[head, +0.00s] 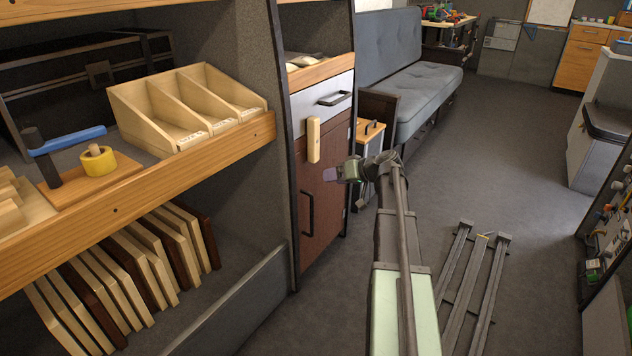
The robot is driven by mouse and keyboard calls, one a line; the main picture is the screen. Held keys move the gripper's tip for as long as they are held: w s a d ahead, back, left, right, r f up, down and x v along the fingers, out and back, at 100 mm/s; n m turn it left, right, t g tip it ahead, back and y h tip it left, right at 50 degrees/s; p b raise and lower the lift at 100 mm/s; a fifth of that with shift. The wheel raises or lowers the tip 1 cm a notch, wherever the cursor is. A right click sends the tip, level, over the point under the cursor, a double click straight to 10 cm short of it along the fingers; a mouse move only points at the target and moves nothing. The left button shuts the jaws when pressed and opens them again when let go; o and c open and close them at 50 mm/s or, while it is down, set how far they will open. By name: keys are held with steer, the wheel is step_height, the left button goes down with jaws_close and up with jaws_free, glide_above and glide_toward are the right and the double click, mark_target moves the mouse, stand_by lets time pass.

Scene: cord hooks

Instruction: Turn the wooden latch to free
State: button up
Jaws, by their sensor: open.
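The wooden latch (313,139) is a pale upright bar on the narrow cabinet. It stands vertical, its top over the light drawer front (325,97) and its lower part over the dark red-brown door (323,200). My gripper (332,174) is at the end of my arm, to the right of and a little below the latch in the picture. It is open, small in view, and I see nothing between its fingers. I cannot tell how far it is from the cabinet front. Both the drawer and the door look closed.
The drawer has a dark handle (334,98) and the door a dark vertical handle (307,213). A shelf on the left holds a divided wooden tray (150,128) and a yellow roll (98,161). Metal rails (455,272) lie on the floor. Open floor (515,160) extends to the right.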

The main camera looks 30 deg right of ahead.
mark_target(317, 137)
steer(key=w+d+r+n+t+p, duration=0.3)
steer(key=w+d+r+n+t, duration=0.2)
steer(key=w+d+r+t, duration=0.15)
steer(key=shift+g+y, duration=0.25)
steer(key=shift+y, duration=0.05)
steer(key=x, duration=1)
steer(key=shift+f, duration=0.2)
jaws_close()
